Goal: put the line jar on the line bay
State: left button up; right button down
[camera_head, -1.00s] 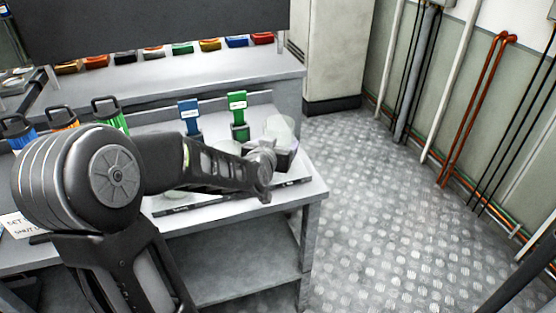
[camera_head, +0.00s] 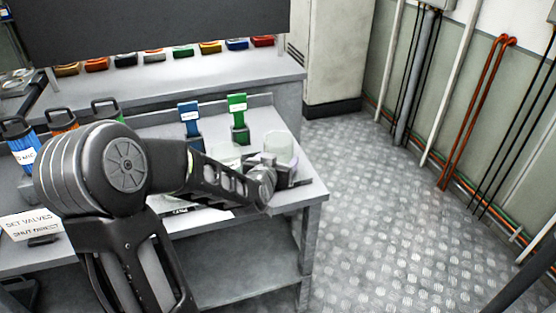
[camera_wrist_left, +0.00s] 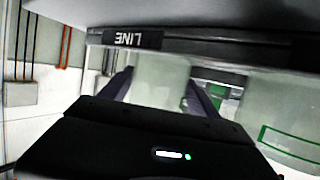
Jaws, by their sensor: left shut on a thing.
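A clear, pale jar (camera_head: 281,147) is near the right end of the bench. My left gripper (camera_head: 284,172) is shut on it; the gripper hides its lower part in the head view. In the left wrist view the pale jar (camera_wrist_left: 160,80) stands between the two dark fingers (camera_wrist_left: 158,90). A dark strip with an upside-down LINE label (camera_wrist_left: 131,40) runs just beyond the jar there. I cannot tell whether the jar's base touches the surface. My right gripper is not in view.
A second pale jar (camera_wrist_left: 287,125) with a green outline is close on the right in the wrist view. Blue (camera_head: 190,118) and green (camera_head: 238,112) signs stand behind on the bench (camera_head: 310,197). Handled bottles (camera_head: 62,120) stand at left. The floor at right is clear.

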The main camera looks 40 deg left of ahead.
pick_arm(q)
jog(key=shift+f, duration=0.2)
jog(key=o, duration=1.7)
jog(key=shift+r, duration=0.1)
